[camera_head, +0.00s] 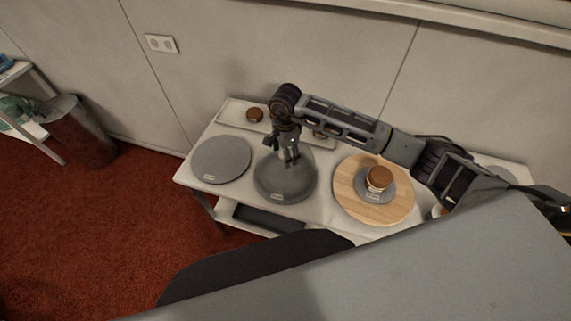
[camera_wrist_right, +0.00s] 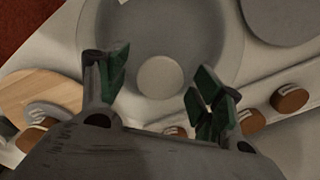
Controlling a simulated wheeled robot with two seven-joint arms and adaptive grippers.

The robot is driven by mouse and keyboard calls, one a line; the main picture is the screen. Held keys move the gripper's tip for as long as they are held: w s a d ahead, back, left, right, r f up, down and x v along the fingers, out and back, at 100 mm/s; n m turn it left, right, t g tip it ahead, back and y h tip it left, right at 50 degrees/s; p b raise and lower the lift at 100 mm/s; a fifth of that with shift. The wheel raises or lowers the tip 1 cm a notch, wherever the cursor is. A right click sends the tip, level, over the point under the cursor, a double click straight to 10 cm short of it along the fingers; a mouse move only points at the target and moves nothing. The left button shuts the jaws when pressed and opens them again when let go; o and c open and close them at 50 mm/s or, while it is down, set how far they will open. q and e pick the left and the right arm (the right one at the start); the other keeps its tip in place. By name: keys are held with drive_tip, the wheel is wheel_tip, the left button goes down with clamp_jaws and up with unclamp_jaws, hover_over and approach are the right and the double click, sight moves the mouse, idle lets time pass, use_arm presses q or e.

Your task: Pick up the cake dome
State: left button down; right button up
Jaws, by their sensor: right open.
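The cake dome (camera_head: 285,184) is a grey, see-through round cover near the left middle of the white table. In the right wrist view the dome (camera_wrist_right: 197,35) fills the upper middle, with its pale round knob (camera_wrist_right: 160,77) near the centre. My right gripper (camera_head: 289,155) points down over the dome and hides part of its top. In the wrist view my right gripper (camera_wrist_right: 157,80) is open, with one finger on each side of the knob in the picture. I cannot tell how far the fingertips are above it. My left gripper is not in view.
A grey disc (camera_head: 221,160) lies left of the dome. A wooden round board (camera_head: 346,196) with a small stack of cakes (camera_head: 379,178) stands to the right. A tray (camera_head: 234,113) with small brown cakes is behind. A wall (camera_head: 240,60) borders the table's back.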

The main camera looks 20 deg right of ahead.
clamp_jaws()
idle(0.5)
drive_tip(key=shift+r, duration=0.1)
wheel_tip(320, 180, up, 8)
drive_tip(key=shift+r+b, duration=0.1)
drive_tip(key=shift+b, duration=0.95)
drive_tip(key=shift+r, duration=0.85)
